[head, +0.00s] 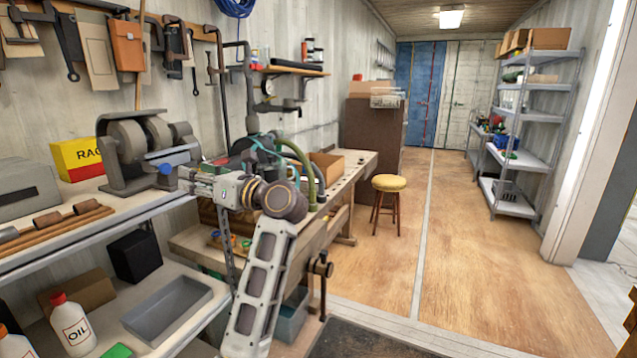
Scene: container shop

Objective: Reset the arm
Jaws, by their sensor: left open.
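My left arm rises from the bottom of the head view and bends at a round dark joint. From there it reaches left to my left gripper (186,178), which is open in front of the bench grinder (146,146). The gripper's fingers are small and hard to make out against the grinder and shelf. I see nothing held in it. From this one view I cannot tell whether it touches the grinder or stands apart. My right gripper is not in view.
A steel bench (75,243) with an oil bottle (72,325) and grey tray (167,308) stands at left. A wooden workbench (343,172) is behind my arm. A yellow stool (389,184) and metal shelving (522,150) stand farther off. The wooden floor (480,240) between is clear.

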